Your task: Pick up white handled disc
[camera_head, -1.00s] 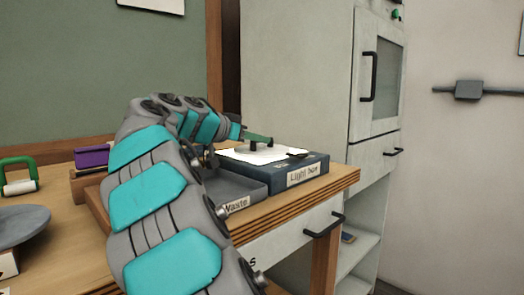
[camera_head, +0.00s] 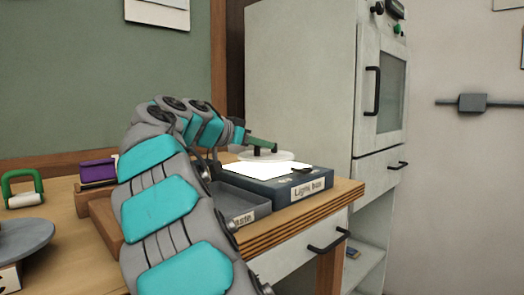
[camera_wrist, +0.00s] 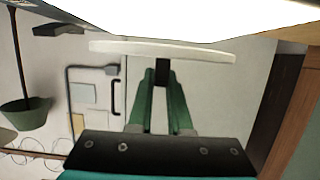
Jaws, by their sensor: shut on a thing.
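My gripper (camera_head: 262,146) has green fingers and is shut on the dark handle of the white handled disc (camera_head: 268,156). The disc is at the back of the light box (camera_head: 300,188), by its bright white top. Whether it touches the box is hard to tell. In the wrist view my gripper's fingers (camera_wrist: 162,78) close around the short dark handle, and the white disc (camera_wrist: 190,53) shows nearly edge-on beyond them. The bright panel fills the top of that view.
A grey waste tray (camera_head: 240,203) sits left of the light box, near the bench's front edge. A purple item (camera_head: 97,171), a green-handled roller (camera_head: 22,190) and a grey round plate (camera_head: 25,240) are at left. A tall cabinet (camera_head: 300,80) stands behind at right.

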